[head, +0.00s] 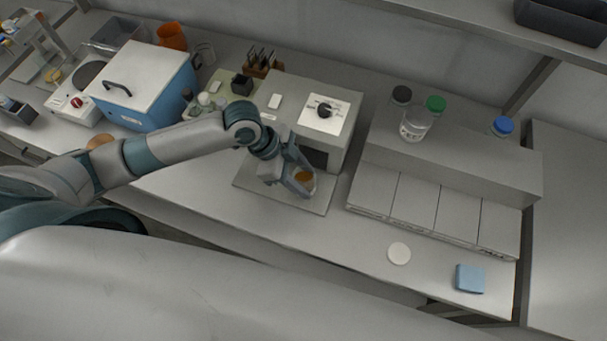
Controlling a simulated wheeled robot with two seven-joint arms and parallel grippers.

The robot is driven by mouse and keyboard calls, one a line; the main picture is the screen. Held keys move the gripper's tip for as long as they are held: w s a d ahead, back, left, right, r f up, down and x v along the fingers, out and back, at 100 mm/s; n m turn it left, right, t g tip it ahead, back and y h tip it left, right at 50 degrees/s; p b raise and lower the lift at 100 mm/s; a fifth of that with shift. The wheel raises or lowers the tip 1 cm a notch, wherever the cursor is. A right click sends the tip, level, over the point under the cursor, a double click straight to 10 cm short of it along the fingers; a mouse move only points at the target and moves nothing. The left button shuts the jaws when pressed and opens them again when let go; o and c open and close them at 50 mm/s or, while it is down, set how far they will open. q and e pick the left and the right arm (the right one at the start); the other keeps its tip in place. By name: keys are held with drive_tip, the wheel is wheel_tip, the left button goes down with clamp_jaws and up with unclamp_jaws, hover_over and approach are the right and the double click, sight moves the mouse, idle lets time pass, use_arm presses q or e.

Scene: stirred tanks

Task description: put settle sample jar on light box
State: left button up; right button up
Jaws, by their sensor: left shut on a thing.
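My left gripper (297,177) is shut on a small clear jar (306,179) with amber contents, which I take as the settle sample jar. The fingers partly hide the jar. It is over a thin grey plate (250,184) in front of a pale box with a knob (343,105) and a dark front opening. I cannot tell whether the jar touches the plate. No light box is clearly marked. A long pale stepped unit (408,200) with several flat panels stands to the right and may be it. My right gripper is not in view.
A clear green-lidded bottle (414,124), a black cap (401,95) and a blue-lidded container (502,127) are at the stepped unit's back. A white disc (399,253) and blue block (469,279) lie in front. A blue box (160,95) stands left. Bench between plate and disc is clear.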

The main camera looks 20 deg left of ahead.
use_arm(q)
drive_tip(key=shift+f, duration=0.15)
drive_tip(key=o, duration=1.3)
drive_tip(key=shift+r, duration=0.2)
drive_tip(key=shift+b+v, duration=1.7)
drive_tip(key=shift+v, duration=4.25)
